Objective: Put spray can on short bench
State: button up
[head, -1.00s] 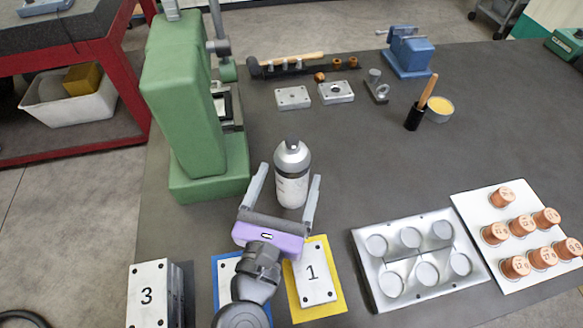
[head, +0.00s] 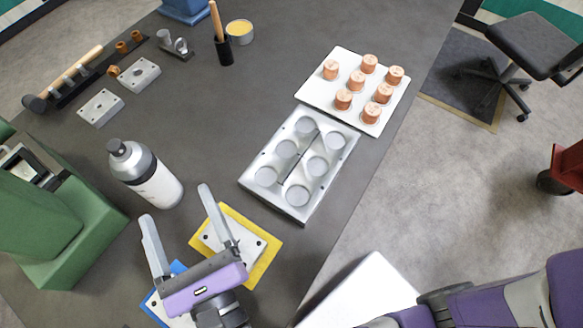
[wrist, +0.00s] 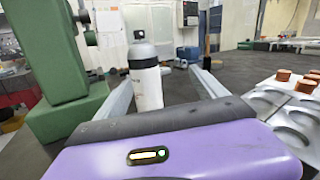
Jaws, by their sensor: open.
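The spray can (head: 152,182), white with a grey shoulder and dark cap, stands upright on the dark worktable (head: 300,75). It also shows in the wrist view (wrist: 145,82), ahead of my palm. My gripper (head: 176,202) is open, its two fingers pointing at the can. The can's base appears at or between the fingertips, with no grip on it. A white flat top (head: 365,285) shows beyond the table's edge at the bottom; I cannot tell whether it is the short bench.
The green press (head: 55,215) stands close left of the can. A yellow-edged plate (head: 262,262) lies right of my gripper. A metal mould tray (head: 262,150) and a white board (head: 318,75) with several copper pieces are farther right. Open floor lies beyond the table's right edge.

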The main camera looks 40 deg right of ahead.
jog(key=s+d+r+n+t+y, duration=0.1)
jog(key=s+d+r+n+t, duration=0.15)
jog(key=d+n, duration=0.55)
jog(key=s+d+r+n+t, duration=0.1)
jog(key=s+d+n, duration=0.3)
jog(key=d+n, duration=0.3)
jog(key=s+d+f+n+g+y, duration=0.1)
jog(key=s+d+f+n+g, duration=0.2)
jog(key=s+n, duration=0.3)
jog(key=s+d+f+n+g+y, duration=0.2)
jog(key=s+f+n, duration=0.4)
jog(key=n, duration=1)
jog(key=shift+s+d+g, duration=0.7)
jog(key=shift+d+g, duration=0.1)
jog(key=shift+g, duration=0.25)
